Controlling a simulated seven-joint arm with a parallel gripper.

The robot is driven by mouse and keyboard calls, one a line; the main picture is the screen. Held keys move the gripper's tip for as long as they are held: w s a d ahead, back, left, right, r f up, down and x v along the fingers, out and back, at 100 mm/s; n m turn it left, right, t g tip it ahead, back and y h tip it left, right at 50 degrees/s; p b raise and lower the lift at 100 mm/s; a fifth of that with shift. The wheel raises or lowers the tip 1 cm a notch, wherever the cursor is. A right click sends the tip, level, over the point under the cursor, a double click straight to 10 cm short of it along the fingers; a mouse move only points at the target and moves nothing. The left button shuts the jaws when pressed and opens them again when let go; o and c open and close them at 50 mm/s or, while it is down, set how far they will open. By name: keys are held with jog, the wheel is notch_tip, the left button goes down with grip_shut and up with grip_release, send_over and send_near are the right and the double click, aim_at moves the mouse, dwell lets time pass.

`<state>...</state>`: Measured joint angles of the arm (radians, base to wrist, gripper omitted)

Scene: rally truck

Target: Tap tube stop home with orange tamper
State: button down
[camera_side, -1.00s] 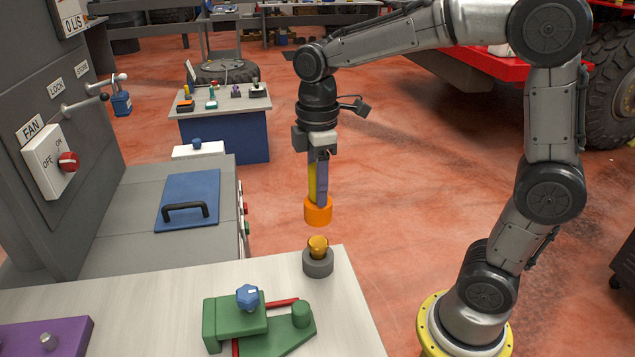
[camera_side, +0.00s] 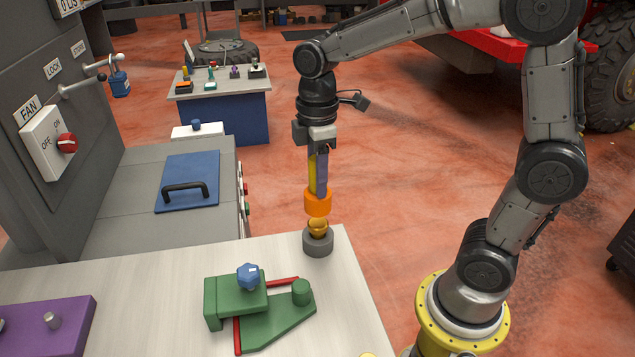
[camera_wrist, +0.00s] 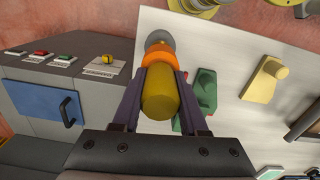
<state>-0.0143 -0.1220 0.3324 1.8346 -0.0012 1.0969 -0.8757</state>
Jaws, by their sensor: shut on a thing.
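My gripper (camera_side: 319,172) is shut on the yellow handle of the orange tamper (camera_side: 318,203), which hangs upright with its orange head down. The brass-coloured tube stop (camera_side: 317,229) stands up out of a grey round socket (camera_side: 318,245) near the table's far right corner. The tamper head is directly above the stop and very close to it; I cannot tell whether they touch. In the wrist view the yellow handle lies between my fingers (camera_wrist: 160,82), the orange head (camera_wrist: 157,58) lies beyond it, and the grey socket (camera_wrist: 159,40) shows past the head. The stop is hidden there.
A green clamp fixture (camera_side: 255,305) with a blue knob stands in front of the socket. A purple block (camera_side: 50,328) lies at the table's left. A grey cabinet with a blue lid (camera_side: 188,180) is behind left. The pale tabletop (camera_side: 150,285) has free room between.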

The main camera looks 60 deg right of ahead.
jog(key=shift+r, duration=0.15)
jog(key=shift+r, duration=1.15)
notch_tip(320, 180, down, 6)
jog(key=shift+s, duration=0.1)
jog(key=shift+f, duration=0.1)
jog(key=shift+r, duration=1.55)
